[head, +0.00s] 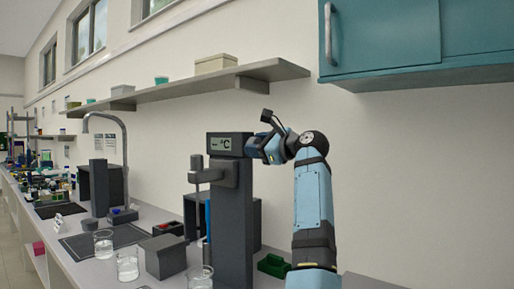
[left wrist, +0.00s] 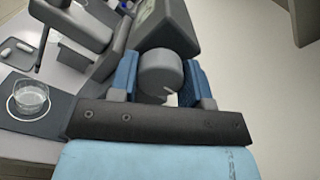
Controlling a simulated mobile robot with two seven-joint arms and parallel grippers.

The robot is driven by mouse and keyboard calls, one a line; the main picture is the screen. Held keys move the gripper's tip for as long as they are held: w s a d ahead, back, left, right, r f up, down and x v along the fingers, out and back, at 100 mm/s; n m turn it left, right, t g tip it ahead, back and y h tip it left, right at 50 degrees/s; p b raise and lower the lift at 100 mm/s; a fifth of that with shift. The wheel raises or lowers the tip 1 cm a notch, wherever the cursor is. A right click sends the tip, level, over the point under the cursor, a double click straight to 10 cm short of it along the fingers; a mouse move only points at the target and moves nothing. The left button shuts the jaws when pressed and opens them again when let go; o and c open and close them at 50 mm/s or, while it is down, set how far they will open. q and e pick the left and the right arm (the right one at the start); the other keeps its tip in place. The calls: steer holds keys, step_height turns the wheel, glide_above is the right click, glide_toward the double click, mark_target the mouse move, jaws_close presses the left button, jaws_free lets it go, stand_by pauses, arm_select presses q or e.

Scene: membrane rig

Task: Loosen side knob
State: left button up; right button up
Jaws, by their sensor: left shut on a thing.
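The membrane rig is a dark grey column (head: 235,220) with a display head (head: 222,144) reading "--°C" on top. My left gripper (head: 262,147) is at the right side of this head, its arm rising from the lower right. In the left wrist view the round grey side knob (left wrist: 160,72) sits between the two blue fingers of my left gripper (left wrist: 160,85), one on each side. The gripper is shut on the knob. In the head view the knob is hidden by the gripper. My right gripper is not in view.
Beakers (head: 128,267) and a grey box (head: 165,257) stand on the bench left of the column. A green item (head: 273,265) lies right of its base. A shelf (head: 200,86) and a teal cabinet (head: 420,40) hang above. Another beaker (left wrist: 32,97) shows in the left wrist view.

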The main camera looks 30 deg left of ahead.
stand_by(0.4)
arm_select(q)
steer(key=o, duration=0.9)
steer(key=d, duration=0.9)
steer(key=s+d, duration=0.1)
steer(key=d, duration=0.3)
steer(key=shift+d, duration=0.4)
